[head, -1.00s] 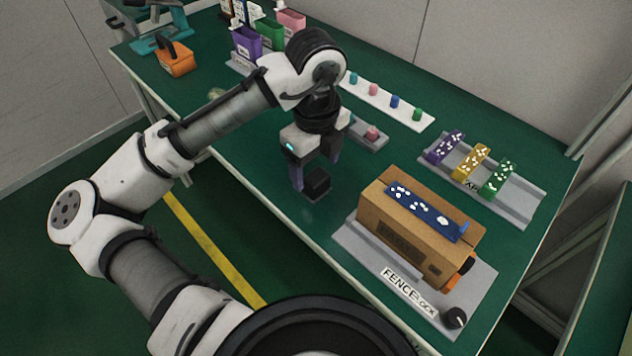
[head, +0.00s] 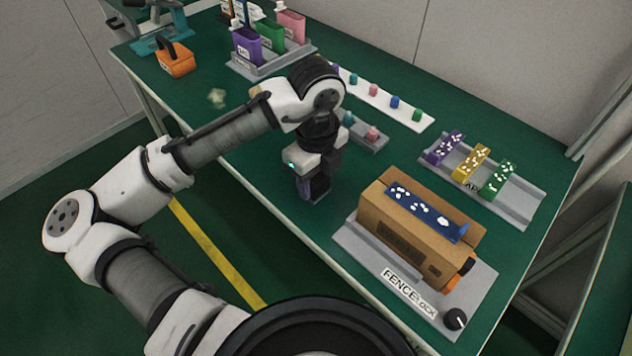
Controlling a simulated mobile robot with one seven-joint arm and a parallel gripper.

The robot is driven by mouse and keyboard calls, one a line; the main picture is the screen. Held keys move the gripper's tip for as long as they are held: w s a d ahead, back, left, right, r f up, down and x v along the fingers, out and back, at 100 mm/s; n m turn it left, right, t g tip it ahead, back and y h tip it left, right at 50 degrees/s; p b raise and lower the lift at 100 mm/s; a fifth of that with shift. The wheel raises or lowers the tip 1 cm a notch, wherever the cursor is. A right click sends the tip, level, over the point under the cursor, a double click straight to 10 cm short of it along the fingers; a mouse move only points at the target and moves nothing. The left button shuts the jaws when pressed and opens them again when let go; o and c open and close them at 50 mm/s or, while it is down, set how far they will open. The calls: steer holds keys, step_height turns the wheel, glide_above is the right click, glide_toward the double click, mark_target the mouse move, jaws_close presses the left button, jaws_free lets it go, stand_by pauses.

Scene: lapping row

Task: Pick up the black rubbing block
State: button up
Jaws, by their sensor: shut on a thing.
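The black rubbing block (head: 319,186) stands on the green bench, left of the brown fence box. My gripper (head: 312,188) points down over it, with its fingers at the block's sides. The gripper is shut on the block. The fingers and the gripper body hide part of the block. I cannot tell whether its underside is still on the bench.
The brown box (head: 388,240) on the grey fence plate (head: 352,240) is close on the right, with a blue dotted strip (head: 425,212) on top. Coloured strips lie in a grey tray (head: 520,208) further right. A small grey holder (head: 372,146) is behind. Bench to the left is mostly clear.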

mark_target(316, 177)
step_height(316, 177, up, 20)
steer(key=p, duration=0.2)
stand_by(0.4)
steer(key=o, duration=0.5)
steer(key=shift+c, duration=0.2)
steer(key=c, duration=0.3)
